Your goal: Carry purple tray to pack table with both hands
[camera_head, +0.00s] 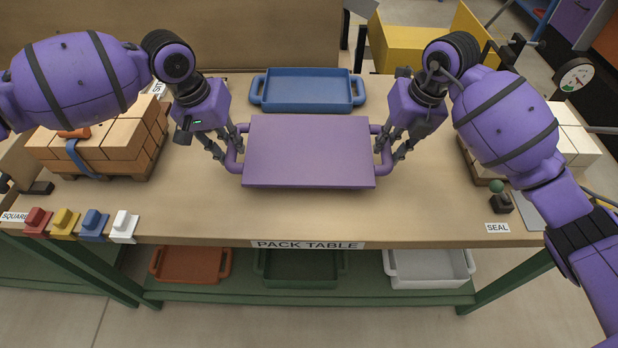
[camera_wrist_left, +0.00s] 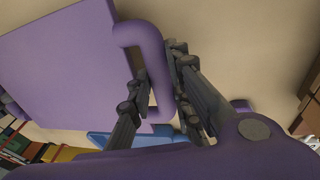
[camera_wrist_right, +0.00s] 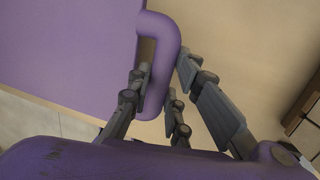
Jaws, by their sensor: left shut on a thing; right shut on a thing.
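The purple tray (camera_head: 310,150) is over the middle of the pack table (camera_head: 400,225), with a flat purple face toward the head camera. I cannot tell whether it touches the table top. My left gripper (camera_head: 232,150) is shut on the tray's left handle, also seen in the left wrist view (camera_wrist_left: 155,75). My right gripper (camera_head: 386,150) is shut on the right handle, which shows between the fingers in the right wrist view (camera_wrist_right: 160,70). The tray looks about level.
A blue tray (camera_head: 307,90) lies just behind the purple tray. Brick stacks stand at the left (camera_head: 100,145) and right (camera_head: 575,140). Coloured blocks (camera_head: 80,224) line the front left edge. Orange (camera_head: 190,264), green and white (camera_head: 430,268) trays sit on the lower shelf.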

